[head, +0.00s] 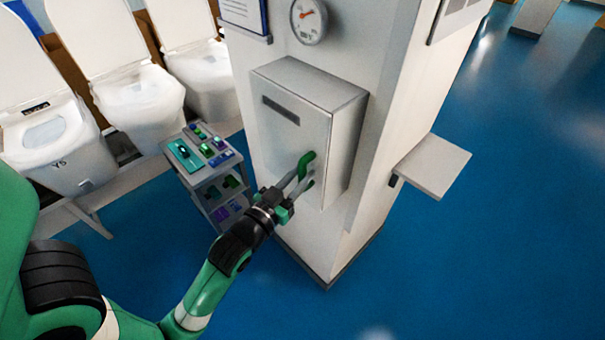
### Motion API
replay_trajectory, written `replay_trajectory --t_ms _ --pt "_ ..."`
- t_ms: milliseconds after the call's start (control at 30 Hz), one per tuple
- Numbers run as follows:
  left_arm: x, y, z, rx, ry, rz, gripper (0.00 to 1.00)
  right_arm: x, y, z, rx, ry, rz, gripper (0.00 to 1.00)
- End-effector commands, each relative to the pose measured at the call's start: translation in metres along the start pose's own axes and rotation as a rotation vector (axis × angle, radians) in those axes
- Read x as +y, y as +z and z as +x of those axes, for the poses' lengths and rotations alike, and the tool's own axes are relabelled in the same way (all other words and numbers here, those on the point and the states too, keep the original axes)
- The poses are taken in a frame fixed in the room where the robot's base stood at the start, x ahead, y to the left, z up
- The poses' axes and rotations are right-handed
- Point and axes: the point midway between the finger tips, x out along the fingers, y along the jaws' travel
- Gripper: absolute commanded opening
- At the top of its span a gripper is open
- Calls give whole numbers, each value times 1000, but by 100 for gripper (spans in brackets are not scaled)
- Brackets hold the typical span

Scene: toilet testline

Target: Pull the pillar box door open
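The pillar box (312,116) is a light grey metal box fixed to the face of the white pillar (385,100). Its front door (278,134) looks shut, with a dark slot near the top. A green handle (307,160) stands out at the lower right of the door. My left gripper (304,182) is at this handle, its fingers reaching up to the handle's lower part. I cannot tell whether the fingers are closed on it. My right gripper is not in view.
A small grey cart (215,190) with coloured tools stands left of the pillar. White toilets (140,98) line the back left. A gauge (308,20) is above the box. A shelf (433,165) juts from the pillar's right side. The blue floor at right is clear.

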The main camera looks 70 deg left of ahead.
Motion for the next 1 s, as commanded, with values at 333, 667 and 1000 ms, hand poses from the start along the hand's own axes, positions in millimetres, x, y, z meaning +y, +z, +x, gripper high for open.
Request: replay_trajectory --t_ms 333,667,1000 --pt "0 0 7 0 0 0 30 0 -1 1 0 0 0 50" --pt "0 0 7 0 0 -1 0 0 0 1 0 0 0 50" --pt "0 0 7 0 0 -1 0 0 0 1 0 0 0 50"
